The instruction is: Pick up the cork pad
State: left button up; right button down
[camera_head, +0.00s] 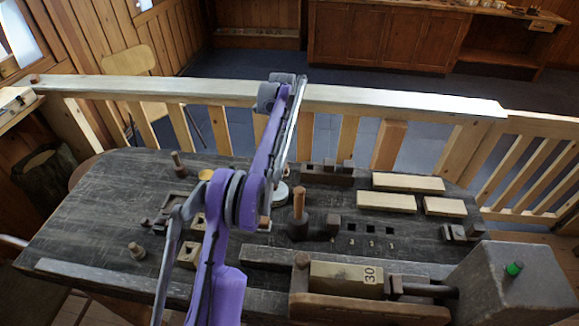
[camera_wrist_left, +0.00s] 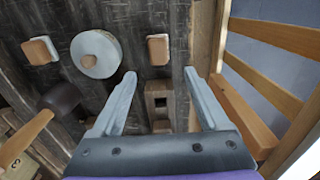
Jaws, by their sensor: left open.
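I cannot tell for certain which piece is the cork pad. In the left wrist view, a small tan block-like pad (camera_wrist_left: 157,49) lies just beyond my open, empty left gripper (camera_wrist_left: 160,74), roughly in line with the gap between its fingertips. A similar tan piece (camera_wrist_left: 40,50) lies further left. A pale round disc (camera_wrist_left: 97,58) with a tan knob sits between the two pads. In the head view, a yellowish round piece (camera_head: 205,175) lies at the back left of the bench. My left arm hides its gripper there. My right gripper is not in view.
A dark slotted block (camera_wrist_left: 157,97) lies between my fingers. An upright wooden handle (camera_head: 299,204) stands near my arm. Pale boards (camera_head: 408,183) lie at the back right, and a brass block (camera_head: 345,279) marked 30 at the front. A railing (camera_head: 400,98) runs behind the bench.

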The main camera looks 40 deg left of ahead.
aim_at(282, 165)
pick_arm(q)
jog(key=f, duration=0.4)
jog(key=shift+s+a, duration=0.1)
jog(key=shift+s, duration=0.2)
notch_tip(282, 165, down, 6)
jog(key=shift+a+r, duration=0.15)
jog(key=shift+r, duration=0.05)
grip_shut()
notch_tip(282, 165, up, 10)
jog(key=shift+r, duration=0.1)
jog(key=c, duration=0.5)
grip_release()
jog(key=c, duration=0.7)
jog(key=shift+s, duration=0.1)
